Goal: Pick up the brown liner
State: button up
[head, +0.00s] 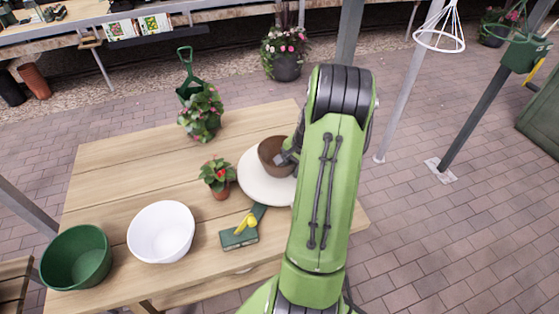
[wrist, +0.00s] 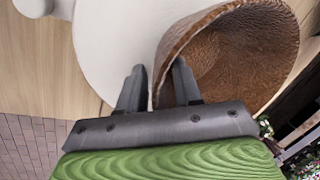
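The brown liner (head: 272,150) is a bowl-shaped, rough fibre piece near the right side of the wooden table, over a round white board (head: 262,188). In the wrist view the liner (wrist: 235,50) opens toward the right side of the picture. My gripper (wrist: 158,82) straddles the liner's near wall, one finger outside it and the other inside. The fingers are apart, with a gap showing between the left finger and the wall. In the head view my gripper (head: 285,158) is at the liner's right side, largely hidden by my arm.
On the wooden table (head: 120,165) stand a green bowl (head: 75,262), a white bowl (head: 160,232), a small red-flowered pot plant (head: 219,182) and a larger pink-flowered plant (head: 202,115). The table's back left is clear.

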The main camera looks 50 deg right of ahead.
grip_shut()
